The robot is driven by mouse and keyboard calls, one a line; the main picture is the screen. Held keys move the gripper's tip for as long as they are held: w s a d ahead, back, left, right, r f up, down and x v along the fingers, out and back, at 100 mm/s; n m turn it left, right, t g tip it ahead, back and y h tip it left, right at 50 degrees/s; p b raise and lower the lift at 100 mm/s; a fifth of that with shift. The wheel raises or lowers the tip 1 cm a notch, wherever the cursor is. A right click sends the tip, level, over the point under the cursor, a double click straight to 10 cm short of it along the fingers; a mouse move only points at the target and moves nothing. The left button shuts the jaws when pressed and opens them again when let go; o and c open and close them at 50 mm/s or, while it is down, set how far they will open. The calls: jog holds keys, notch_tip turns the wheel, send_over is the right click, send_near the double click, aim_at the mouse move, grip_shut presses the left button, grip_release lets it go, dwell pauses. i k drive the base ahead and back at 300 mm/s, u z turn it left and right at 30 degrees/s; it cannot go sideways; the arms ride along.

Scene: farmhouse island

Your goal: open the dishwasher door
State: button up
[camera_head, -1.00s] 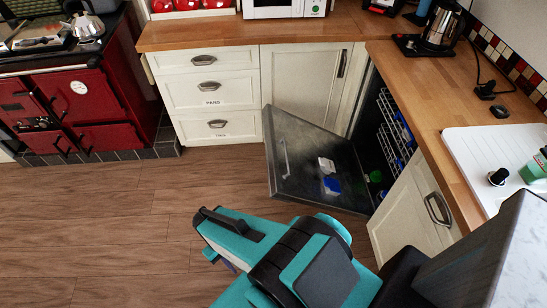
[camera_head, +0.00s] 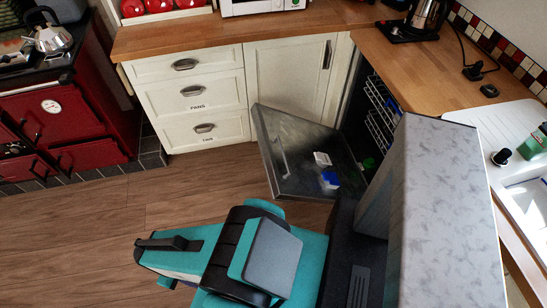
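The dishwasher door (camera_head: 290,140) is a dark grey panel that stands swung out from its cabinet, below the worktop on the right. A bar handle (camera_head: 284,160) shows near its left edge. White and blue items (camera_head: 324,168) show on or against its face. Racks (camera_head: 380,105) are visible in the opening behind it. My gripper (camera_head: 148,254), at the end of my teal and black arm, is low in the picture, to the left of the door and apart from it. Its fingertips do not show clearly. My grey body hides the lower right part of the door and the opening.
White drawers (camera_head: 195,95) and a cupboard (camera_head: 288,75) stand behind the door. A red range cooker (camera_head: 60,115) is at the left. Wooden worktop (camera_head: 430,75) runs along the right. Wooden floor (camera_head: 150,205) is clear between the cooker and the door.

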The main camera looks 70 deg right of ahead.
aim_at(288, 142)
jog(key=z, duration=0.1)
jog(key=i, duration=0.85)
jog(key=z, duration=0.35)
